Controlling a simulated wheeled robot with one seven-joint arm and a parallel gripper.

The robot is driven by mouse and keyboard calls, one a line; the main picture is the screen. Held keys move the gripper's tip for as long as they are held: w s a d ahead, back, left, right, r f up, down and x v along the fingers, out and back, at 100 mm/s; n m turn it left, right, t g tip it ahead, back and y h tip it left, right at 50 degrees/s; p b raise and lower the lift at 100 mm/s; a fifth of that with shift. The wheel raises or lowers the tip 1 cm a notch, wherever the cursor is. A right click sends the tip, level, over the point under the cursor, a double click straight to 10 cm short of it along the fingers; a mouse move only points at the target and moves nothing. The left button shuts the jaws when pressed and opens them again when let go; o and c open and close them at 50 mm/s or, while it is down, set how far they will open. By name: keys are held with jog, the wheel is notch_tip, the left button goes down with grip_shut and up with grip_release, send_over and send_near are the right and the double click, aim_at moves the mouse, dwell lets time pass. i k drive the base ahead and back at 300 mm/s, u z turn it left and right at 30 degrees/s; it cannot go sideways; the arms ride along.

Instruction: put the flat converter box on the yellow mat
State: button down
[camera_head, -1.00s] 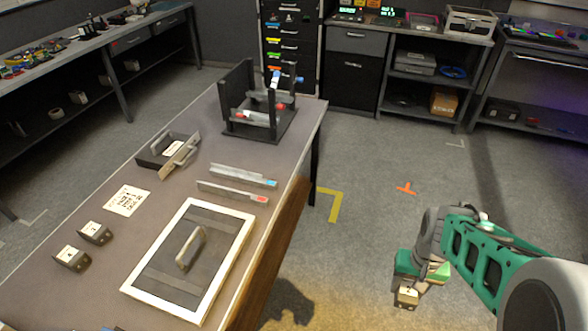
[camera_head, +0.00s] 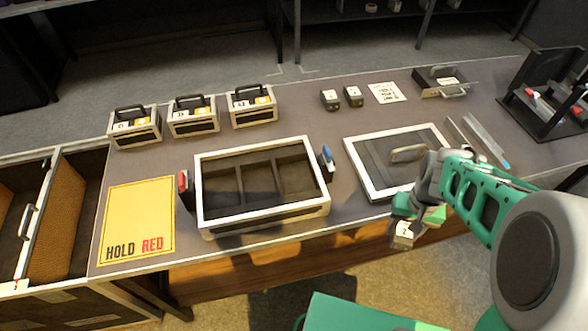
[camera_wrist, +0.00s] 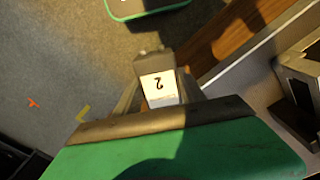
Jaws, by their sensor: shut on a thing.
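The yellow mat (camera_head: 140,212) lies flat at the left end of the table in the head view, with "HOLD RED" printed along its near edge. Nothing lies on it. My gripper (camera_head: 405,222) is at the table's near edge on the right, far from the mat. It is shut on a small box with a white label reading 2 (camera_head: 403,238). In the wrist view this labelled box (camera_wrist: 159,84) shows beyond the green part of my gripper; its sides are partly hidden. I cannot tell whether it is the flat converter box.
A white-rimmed case with compartments (camera_head: 205,203) stands right of the mat, with a red piece (camera_head: 184,183) and a blue piece (camera_head: 327,158) at its sides. A white-framed panel with a handle (camera_head: 361,165) lies near my gripper. Handled boxes (camera_head: 194,116) stand behind.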

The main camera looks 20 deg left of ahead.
aim_at(130, 211)
jog(key=u, duration=3.6)
jog(key=i, duration=1.65)
